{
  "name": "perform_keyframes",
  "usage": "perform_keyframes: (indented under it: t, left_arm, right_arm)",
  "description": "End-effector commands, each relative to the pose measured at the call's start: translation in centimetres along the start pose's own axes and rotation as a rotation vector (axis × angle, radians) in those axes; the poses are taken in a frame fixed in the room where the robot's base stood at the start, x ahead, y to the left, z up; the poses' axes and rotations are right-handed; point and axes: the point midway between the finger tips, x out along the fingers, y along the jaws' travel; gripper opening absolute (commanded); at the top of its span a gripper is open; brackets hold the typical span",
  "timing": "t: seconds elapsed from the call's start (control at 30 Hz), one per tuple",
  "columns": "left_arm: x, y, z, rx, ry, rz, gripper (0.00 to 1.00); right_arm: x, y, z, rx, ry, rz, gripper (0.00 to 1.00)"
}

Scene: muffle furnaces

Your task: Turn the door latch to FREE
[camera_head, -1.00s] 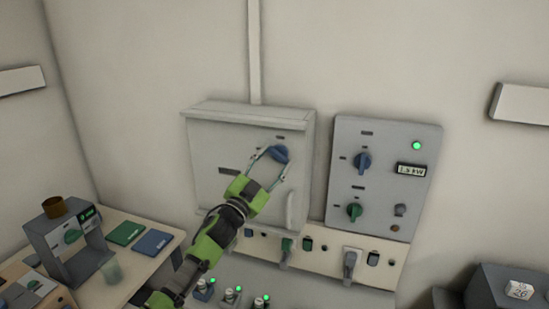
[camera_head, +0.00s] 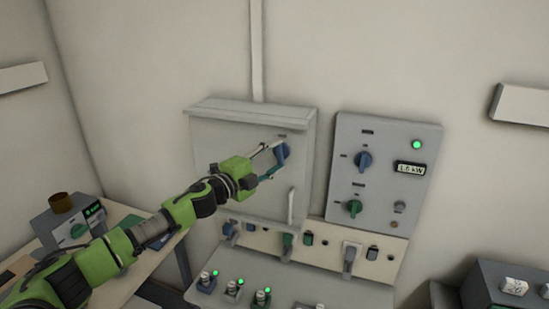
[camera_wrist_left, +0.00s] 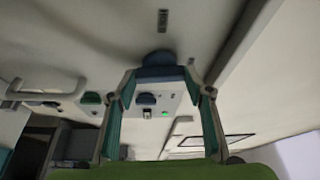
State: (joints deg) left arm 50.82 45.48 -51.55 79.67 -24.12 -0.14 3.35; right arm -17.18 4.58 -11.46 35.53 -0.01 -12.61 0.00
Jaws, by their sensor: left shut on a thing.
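The door latch is a blue knob (camera_head: 284,152) on the upper right of the grey cabinet door (camera_head: 222,160). My left gripper (camera_head: 277,160) reaches it from the left, with one finger above and one below in the head view. It is shut on the knob. In the left wrist view the blue knob (camera_wrist_left: 158,70) sits between the fingertips of my left gripper (camera_wrist_left: 162,84). My right gripper is not in view.
The door handle (camera_head: 291,207) is below the latch. Sockets and plugs line the strip below.

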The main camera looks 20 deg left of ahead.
Motion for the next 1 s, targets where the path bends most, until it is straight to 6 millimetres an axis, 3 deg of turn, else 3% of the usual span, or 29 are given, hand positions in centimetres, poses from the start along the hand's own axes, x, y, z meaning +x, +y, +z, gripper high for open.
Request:
perform_keyframes:
  t: [0.3,0.83,0.87,0.9,1.0]
  left_arm:
    - [0.00,-0.06,-0.01,0.111,0.000,0.046,0.26]
    - [0.01,0.01,-0.07,0.133,0.001,0.056,0.26]
    - [0.01,0.02,-0.07,0.133,0.001,0.056,0.49]
    - [0.01,0.01,-0.08,0.133,0.001,0.055,0.60]
    - [0.02,-0.01,-0.08,0.132,0.001,0.055,0.64]
  right_arm:
    - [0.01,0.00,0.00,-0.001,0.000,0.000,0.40]
    - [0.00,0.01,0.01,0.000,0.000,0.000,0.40]
    - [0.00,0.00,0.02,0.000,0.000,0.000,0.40]
    - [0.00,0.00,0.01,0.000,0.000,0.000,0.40]
    - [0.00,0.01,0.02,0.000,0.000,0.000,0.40]
